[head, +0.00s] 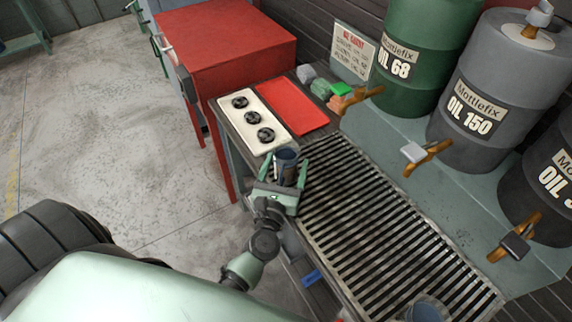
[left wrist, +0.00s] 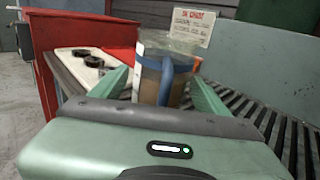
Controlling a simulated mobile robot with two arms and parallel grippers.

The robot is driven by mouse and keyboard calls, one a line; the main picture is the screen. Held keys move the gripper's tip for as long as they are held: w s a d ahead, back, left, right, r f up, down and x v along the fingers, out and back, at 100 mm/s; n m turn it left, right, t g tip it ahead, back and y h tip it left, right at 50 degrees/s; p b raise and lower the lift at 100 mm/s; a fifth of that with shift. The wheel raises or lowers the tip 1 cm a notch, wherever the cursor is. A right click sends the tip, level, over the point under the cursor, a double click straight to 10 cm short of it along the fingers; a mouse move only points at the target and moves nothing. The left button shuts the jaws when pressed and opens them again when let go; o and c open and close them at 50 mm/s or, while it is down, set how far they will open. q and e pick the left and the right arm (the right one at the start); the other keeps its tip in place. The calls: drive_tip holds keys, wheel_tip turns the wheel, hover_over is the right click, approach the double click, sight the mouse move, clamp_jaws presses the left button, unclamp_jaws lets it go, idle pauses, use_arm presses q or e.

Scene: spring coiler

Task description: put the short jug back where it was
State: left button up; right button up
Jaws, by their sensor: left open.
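A jug (head: 286,160) with a blue handle stands at the near left end of the slatted grate, beside the white panel. In the left wrist view this jug (left wrist: 151,85) looks clear, upright, with something brownish inside. My left gripper (head: 285,174) is open, with one finger on each side of the jug; I cannot tell whether they touch it. A second blue-grey vessel (head: 427,309) is partly cut off at the bottom edge, at the near end of the grate. I cannot tell from its visible part how tall it is. My right gripper is not in view.
The white panel (head: 241,125) holds three black round pieces. A red tray (head: 292,106) lies behind it. The middle of the slatted grate (head: 370,220) is clear. Oil drums (head: 472,90) with orange taps (head: 428,156) stand along the back. A red cabinet (head: 225,50) is at the left.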

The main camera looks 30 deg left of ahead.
sight(280, 184)
use_arm(q)
drive_tip(key=shift+r, duration=0.1)
drive_tip(key=shift+r+p, duration=0.2)
drive_tip(key=shift+p, duration=0.1)
drive_tip(key=shift+b+v, duration=1.85)
drive_tip(key=shift+v, duration=4.2)
drive_tip(key=shift+f, duration=0.15)
